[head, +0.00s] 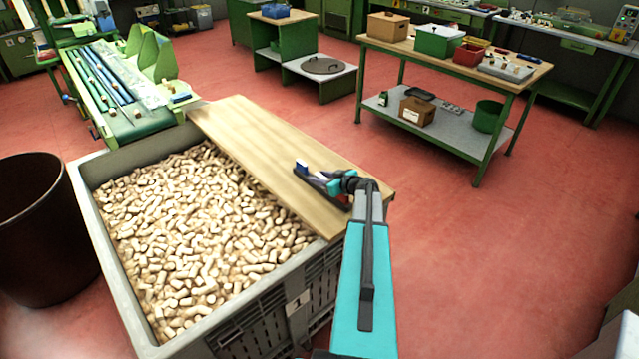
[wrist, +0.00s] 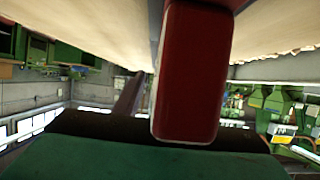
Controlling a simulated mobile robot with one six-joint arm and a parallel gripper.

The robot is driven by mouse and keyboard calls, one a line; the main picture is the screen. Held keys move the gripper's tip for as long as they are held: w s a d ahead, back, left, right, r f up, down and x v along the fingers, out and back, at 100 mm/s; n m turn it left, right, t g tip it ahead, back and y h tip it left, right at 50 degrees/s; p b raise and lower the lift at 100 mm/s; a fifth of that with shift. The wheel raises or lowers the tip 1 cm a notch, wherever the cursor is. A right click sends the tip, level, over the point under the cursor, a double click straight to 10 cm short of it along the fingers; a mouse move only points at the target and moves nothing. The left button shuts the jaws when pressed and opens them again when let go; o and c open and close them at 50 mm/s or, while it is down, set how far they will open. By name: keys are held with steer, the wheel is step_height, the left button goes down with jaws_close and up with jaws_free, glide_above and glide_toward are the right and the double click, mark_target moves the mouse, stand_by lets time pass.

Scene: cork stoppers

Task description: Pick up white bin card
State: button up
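A small pale plate that may be the white bin card (head: 298,301) shows on the outer side of the crate, near its front right corner. It is too small to read. My gripper (head: 308,172) is low over the wooden board, up and left of my teal arm. Small blue, white and red parts show at its end; I cannot tell which belong to it. In the wrist view a large red block (wrist: 190,75) fills the middle, very close to the camera, above a teal body. I cannot tell whether the fingers are open or shut. No white card shows in the wrist view.
A grey crate (head: 105,248) full of corks stands beneath the wooden board (head: 250,135). A dark flat item (head: 335,196) lies on the board by my gripper. A brown barrel (head: 40,235) stands left. A green workbench (head: 440,62) stands behind; red floor is clear at right.

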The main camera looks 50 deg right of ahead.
mark_target(321, 176)
jaws_close()
steer(key=shift+r, duration=0.15)
steer(key=shift+r+b, duration=1.95)
steer(key=shift+r, duration=2.9)
